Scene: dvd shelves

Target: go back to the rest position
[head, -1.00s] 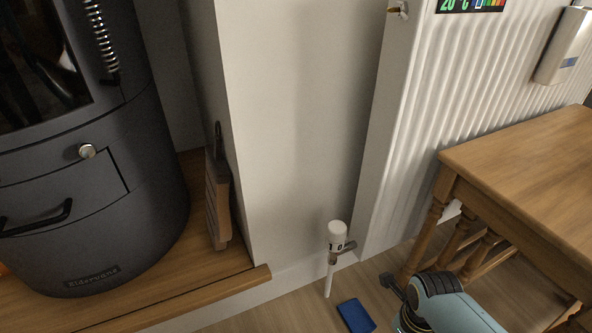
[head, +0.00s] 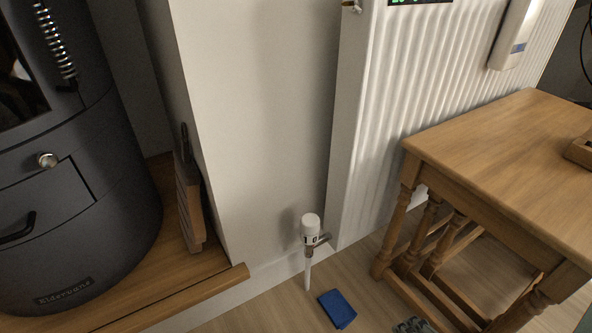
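My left gripper is not in view. At the bottom edge of the head view, a small grey and dark part, probably the tip of my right gripper (head: 413,325), just shows over the floor. Too little of it shows to tell whether it is open or shut. A sliver of light blue at the bottom right corner looks like part of my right arm. No held thing is visible.
A wooden nested table (head: 480,140) stands at the right, with a wooden object (head: 581,150) on it. A blue flat box (head: 337,309) lies on the floor near a white radiator valve (head: 311,228). A dark stove (head: 75,190) stands left on a wooden ledge (head: 190,301).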

